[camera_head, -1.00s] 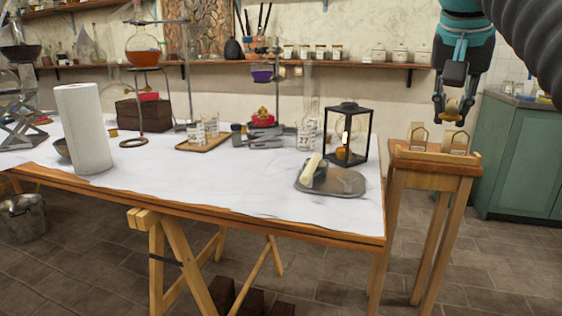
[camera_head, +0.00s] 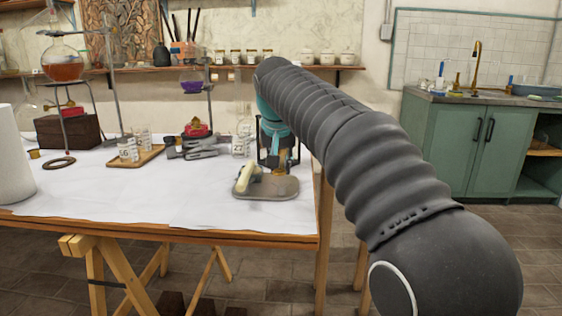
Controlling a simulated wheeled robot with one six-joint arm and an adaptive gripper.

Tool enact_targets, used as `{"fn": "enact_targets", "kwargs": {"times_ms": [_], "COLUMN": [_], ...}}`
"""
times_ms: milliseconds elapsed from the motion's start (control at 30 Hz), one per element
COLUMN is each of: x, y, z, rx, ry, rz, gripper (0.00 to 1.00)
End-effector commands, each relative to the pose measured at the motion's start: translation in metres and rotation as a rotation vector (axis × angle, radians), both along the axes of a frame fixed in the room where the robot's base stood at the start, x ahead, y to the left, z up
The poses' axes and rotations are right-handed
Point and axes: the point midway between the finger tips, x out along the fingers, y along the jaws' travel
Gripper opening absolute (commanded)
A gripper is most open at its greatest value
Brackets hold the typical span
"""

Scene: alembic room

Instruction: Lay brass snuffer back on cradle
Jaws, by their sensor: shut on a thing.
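My gripper (camera_head: 277,154) is at the right end of the white-topped table, in front of the black-framed lantern (camera_head: 297,158). It overlaps the lantern in the picture, and I cannot tell how far apart they are. It is shut on the brass snuffer, which is small and hard to make out here. A brass-coloured patch (camera_head: 280,171) shows below the fingers; I cannot tell whether it is the snuffer or part of the lantern. The cradle is hidden behind my arm; only wooden legs of its stand (camera_head: 325,215) show right of the table.
A grey tray (camera_head: 284,188) with a pale cylinder (camera_head: 250,178) on it lies just in front of the lantern. Glassware, a wooden tray of small jars (camera_head: 143,157) and a paper roll (camera_head: 12,155) stand further left. The table's front middle is clear.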

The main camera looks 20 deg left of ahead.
Motion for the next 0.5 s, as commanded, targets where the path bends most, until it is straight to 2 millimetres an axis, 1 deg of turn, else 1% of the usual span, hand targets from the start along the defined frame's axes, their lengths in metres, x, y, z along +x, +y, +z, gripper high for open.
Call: {"fn": "enact_targets", "kwargs": {"times_ms": [500], "x": [0.0], "y": [-0.001], "z": [-0.026], "rx": [0.0], "ry": [0.0], "rz": [-0.001], "gripper": [0.0]}}
